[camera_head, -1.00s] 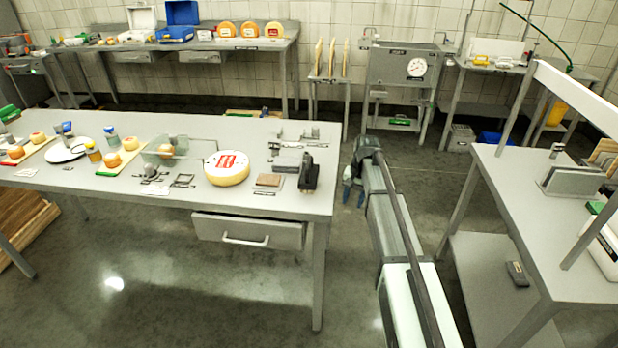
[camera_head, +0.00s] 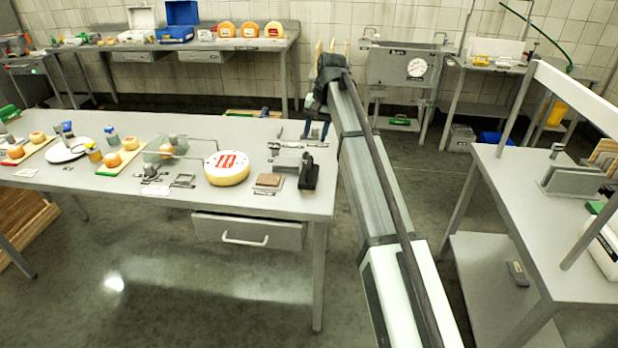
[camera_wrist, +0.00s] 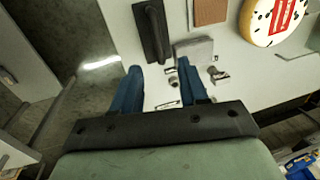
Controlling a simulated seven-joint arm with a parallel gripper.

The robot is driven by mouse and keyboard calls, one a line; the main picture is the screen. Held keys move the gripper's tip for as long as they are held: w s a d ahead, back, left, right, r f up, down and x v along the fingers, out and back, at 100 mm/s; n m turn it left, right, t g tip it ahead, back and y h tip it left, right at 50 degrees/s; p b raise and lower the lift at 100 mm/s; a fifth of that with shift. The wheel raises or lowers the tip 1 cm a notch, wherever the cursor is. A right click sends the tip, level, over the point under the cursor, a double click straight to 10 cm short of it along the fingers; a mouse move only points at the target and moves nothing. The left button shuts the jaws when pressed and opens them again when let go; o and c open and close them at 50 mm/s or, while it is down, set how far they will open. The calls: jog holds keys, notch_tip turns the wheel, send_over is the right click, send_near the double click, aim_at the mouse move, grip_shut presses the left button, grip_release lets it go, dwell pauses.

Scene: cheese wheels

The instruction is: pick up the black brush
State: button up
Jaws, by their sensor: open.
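A black object with a raised handle, which looks like the black brush (camera_head: 308,172), stands near the right end of the long grey table (camera_head: 120,200). In the wrist view the brush (camera_wrist: 153,32) lies just beyond my fingertips, nearly in line with the gap between them. My gripper (camera_head: 317,130) is above the table's right end, farther back than the brush. The brush is apart from the fingers.
Close left of the brush are a grey block (camera_head: 287,162), a brown block (camera_head: 268,180) and a white-topped cheese wheel (camera_head: 227,168). Small metal parts (camera_wrist: 219,74) lie near my right finger. Open floor lies right of the table.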

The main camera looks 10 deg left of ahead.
aim_at(309, 162)
jog(key=f, duration=0.3)
jog(key=a+f, duration=0.1)
jog(key=f, duration=0.3)
jog(key=shift+a, duration=0.2)
jog(key=shift+s+a+f, duration=0.1)
jog(key=shift+a+f, duration=0.1)
jog(key=shift+f, duration=1.1)
jog(key=shift+s+a+f, duration=0.1)
jog(key=shift+a+f, duration=0.05)
jog(key=shift+f, duration=1.15)
grip_shut()
